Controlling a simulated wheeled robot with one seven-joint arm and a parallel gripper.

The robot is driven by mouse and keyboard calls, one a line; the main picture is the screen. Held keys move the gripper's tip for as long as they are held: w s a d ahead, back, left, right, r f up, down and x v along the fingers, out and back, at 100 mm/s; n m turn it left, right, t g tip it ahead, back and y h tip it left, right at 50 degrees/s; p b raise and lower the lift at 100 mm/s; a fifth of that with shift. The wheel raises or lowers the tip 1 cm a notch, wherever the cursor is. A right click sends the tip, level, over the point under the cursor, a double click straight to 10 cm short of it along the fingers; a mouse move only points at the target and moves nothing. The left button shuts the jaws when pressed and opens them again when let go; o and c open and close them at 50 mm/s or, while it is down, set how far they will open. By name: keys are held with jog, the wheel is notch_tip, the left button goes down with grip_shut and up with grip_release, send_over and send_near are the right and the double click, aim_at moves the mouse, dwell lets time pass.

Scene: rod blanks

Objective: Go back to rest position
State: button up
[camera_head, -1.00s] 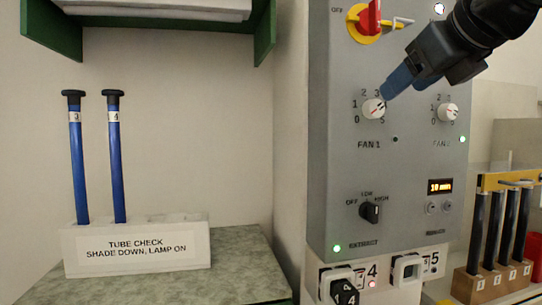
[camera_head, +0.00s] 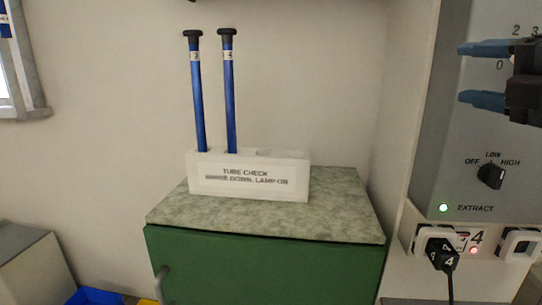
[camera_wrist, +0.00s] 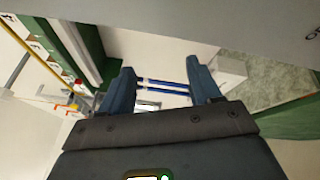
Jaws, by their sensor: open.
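My gripper (camera_head: 484,75) is at the right edge of the head view, in front of the grey control panel (camera_head: 452,150). Its two blue fingers point left and stand apart with nothing between them. In the wrist view my gripper (camera_wrist: 160,78) also shows open and empty. Two blue tubes with black caps, the left tube (camera_head: 199,100) and the right tube (camera_head: 229,95), stand upright in a white rack (camera_head: 250,192) labelled TUBE CHECK. The tubes also show in the wrist view, well beyond the fingertips.
The rack stands on a green cabinet (camera_head: 260,265) with a speckled top. The panel has an OFF/LOW/HIGH knob (camera_head: 491,176) and a lit green EXTRACT lamp (camera_head: 443,208). A black plug (camera_head: 441,252) sits in socket 4, its cable hanging down. The wall above the tubes is clear.

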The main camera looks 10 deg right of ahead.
jog(key=s+a+f+m+h+p, duration=0.1)
jog(key=s+a+f+m, duration=0.25)
jog(key=f+m, duration=0.4)
jog(key=s+a+f+m+h+p, duration=0.2)
jog(key=s+a+f+m, duration=0.15)
jog(key=f+m, duration=0.4)
jog(key=s+a+f+m+h+p, duration=0.1)
jog(key=s+a+f+m, duration=0.3)
jog(key=f, duration=0.6)
jog(key=s+a+f+m+g+p, duration=0.1)
jog(key=s+f+m, duration=0.1)
jog(key=s, duration=1.1)
jog(key=s+a+f+m+g+y+p, duration=0.1)
jog(key=s+f+m+g+p, duration=0.1)
jog(key=s, duration=1.2)
jog(key=shift+f+m, duration=0.5)
jog(key=shift+f, duration=0.1)
jog(key=shift+a, duration=0.1)
